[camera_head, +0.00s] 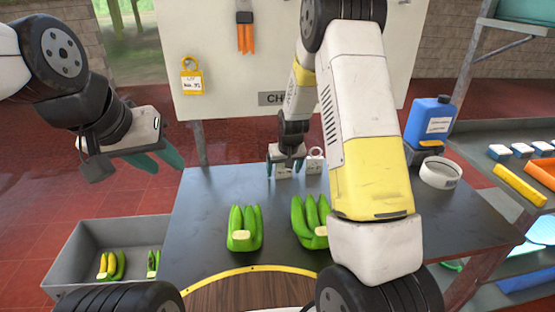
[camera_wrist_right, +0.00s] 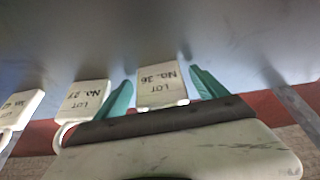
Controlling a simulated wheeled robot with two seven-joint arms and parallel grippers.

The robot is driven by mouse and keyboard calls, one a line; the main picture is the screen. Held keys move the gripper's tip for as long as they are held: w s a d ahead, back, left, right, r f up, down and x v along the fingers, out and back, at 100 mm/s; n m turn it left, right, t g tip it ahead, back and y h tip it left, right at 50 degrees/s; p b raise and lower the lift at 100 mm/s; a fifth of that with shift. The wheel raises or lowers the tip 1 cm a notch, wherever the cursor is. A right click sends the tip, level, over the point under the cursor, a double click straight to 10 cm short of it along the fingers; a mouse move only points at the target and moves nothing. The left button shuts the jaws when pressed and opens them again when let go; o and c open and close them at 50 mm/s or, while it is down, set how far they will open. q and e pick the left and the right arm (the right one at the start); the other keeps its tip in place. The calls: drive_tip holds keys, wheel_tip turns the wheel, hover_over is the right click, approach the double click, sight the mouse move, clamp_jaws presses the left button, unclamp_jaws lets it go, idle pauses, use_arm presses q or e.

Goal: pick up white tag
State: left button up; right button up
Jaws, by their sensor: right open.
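A white tag (camera_wrist_right: 162,86) marked "LOT No. 36" shows in the right wrist view between the two teal fingers of my right gripper (camera_wrist_right: 160,78). The fingers are open, with a gap to the tag on each side. A second white tag (camera_wrist_right: 84,100), marked "LOT No. 37", is just left of the fingers. Part of another white tag (camera_wrist_right: 18,108) shows at the left edge. In the head view my right gripper (camera_head: 286,163) is at the table's far edge, partly covering the tags; one white tag (camera_head: 315,163) shows beside it. My left gripper (camera_head: 160,160) is raised left of the table, its fingers apart and empty.
Two green banana bunches (camera_head: 244,228) lie on the dark table (camera_head: 205,215). A grey bin (camera_head: 85,240) with bananas is at the left. A blue jug (camera_head: 428,118) and a white tape roll (camera_head: 440,173) are at the right.

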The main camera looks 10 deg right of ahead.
drive_tip(key=shift+f, duration=0.1)
drive_tip(key=c, duration=1.5)
